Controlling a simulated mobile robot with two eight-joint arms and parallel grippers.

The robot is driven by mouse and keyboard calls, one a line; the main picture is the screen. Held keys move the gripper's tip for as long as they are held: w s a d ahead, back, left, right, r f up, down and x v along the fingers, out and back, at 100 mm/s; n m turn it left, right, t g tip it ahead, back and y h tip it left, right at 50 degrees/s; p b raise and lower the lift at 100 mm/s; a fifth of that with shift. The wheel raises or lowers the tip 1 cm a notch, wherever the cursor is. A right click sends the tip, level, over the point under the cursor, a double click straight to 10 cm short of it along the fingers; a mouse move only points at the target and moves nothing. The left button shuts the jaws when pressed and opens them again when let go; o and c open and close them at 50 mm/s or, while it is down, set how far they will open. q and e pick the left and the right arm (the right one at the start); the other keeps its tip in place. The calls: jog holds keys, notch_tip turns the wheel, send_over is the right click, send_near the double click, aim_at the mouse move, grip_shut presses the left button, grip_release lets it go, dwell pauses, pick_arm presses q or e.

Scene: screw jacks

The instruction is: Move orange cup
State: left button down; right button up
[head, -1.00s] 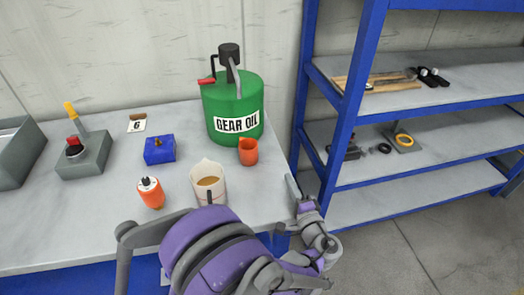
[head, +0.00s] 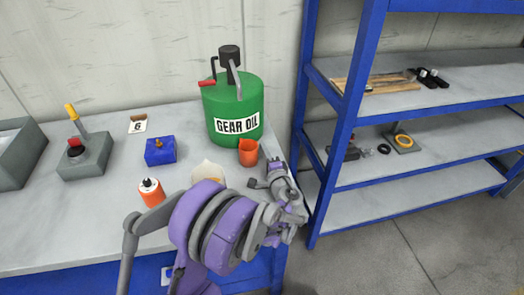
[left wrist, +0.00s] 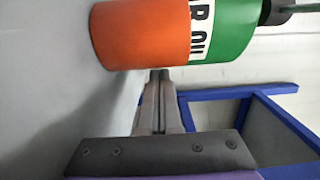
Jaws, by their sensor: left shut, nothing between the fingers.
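The orange cup (head: 248,152) stands upright on the workbench in front of the green gear oil drum (head: 233,110). In the left wrist view the orange cup (left wrist: 142,35) fills the upper middle, lying just past the fingertips. My left gripper (head: 272,172) is close to the cup on its right front side. In the left wrist view its fingers (left wrist: 157,78) are together and hold nothing. I cannot tell whether the fingertips touch the cup. My right gripper is not in view.
A beige jug (head: 207,172) is partly hidden behind my left arm. A blue shelf rack (head: 345,130) rises right of the bench.

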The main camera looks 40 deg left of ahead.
aim_at(256, 155)
pick_arm(q)
jog(key=shift+s+a, duration=0.1)
jog(key=shift+s, duration=0.4)
jog(key=shift+s+a+b, duration=0.15)
jog(key=shift+s+a, duration=0.05)
jog(key=shift+s, duration=0.4)
jog(key=shift+s+a+b, duration=0.15)
jog(key=shift+s, duration=0.45)
jog(key=shift+d, duration=0.15)
